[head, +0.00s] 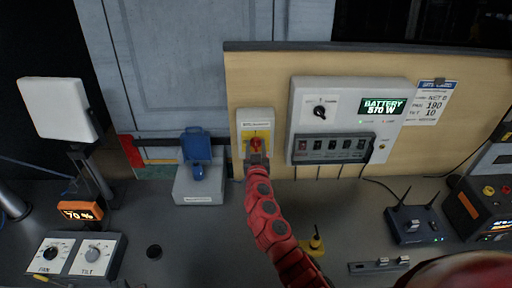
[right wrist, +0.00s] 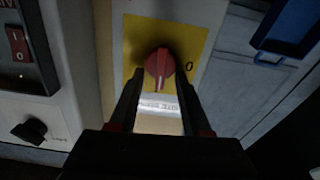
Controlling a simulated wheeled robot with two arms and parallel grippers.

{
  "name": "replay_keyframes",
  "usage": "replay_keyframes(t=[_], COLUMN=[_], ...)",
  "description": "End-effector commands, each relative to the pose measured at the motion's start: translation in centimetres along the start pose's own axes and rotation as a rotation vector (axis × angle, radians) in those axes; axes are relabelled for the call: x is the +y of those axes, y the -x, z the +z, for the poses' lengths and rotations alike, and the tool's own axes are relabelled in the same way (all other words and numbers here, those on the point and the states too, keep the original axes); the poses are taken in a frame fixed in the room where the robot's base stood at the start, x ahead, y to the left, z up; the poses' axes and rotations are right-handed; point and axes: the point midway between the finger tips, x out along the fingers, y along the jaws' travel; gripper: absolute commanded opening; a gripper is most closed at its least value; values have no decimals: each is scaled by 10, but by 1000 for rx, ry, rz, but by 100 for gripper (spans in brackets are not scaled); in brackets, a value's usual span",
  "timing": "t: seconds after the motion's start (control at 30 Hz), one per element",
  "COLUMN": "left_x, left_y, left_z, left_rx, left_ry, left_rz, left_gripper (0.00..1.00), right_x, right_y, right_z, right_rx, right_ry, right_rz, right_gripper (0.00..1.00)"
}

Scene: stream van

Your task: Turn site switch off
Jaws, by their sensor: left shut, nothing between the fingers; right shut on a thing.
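The site switch is a pale box (head: 255,119) on the wooden board, with a yellow plate and a red rotary knob (head: 256,142). In the right wrist view the red knob (right wrist: 158,65) sits on the yellow plate (right wrist: 136,38), with a "0" mark beside it. The knob's bar points down in that view, not at the "0". My right gripper (head: 256,153) reaches the switch from below. In the right wrist view its fingers (right wrist: 157,78) lie on both sides of the knob, shut on it. My left gripper is not seen.
Right of the switch is a panel (head: 346,117) with a black dial, a row of rocker switches and a green battery display. A blue socket cover (head: 197,147) stands to the left. A router (head: 414,225) and a pan/tilt box (head: 75,255) are on the desk.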

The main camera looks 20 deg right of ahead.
Motion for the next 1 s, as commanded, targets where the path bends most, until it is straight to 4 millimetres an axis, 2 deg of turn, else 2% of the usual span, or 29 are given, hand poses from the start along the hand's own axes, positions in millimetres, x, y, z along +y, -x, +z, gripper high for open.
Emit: replay_keyframes(t=[0.5,1.0], left_x=[1,2], left_y=[28,43], left_z=[5,7], left_rx=[0,0], left_ry=[0,0], left_rz=[0,0], left_gripper=[0,0], right_x=[-7,-11], right_y=[0,0], right_z=[3,6], right_rx=[3,1], right_ry=[428,905], right_rz=[-1,-1], right_gripper=[0,0])
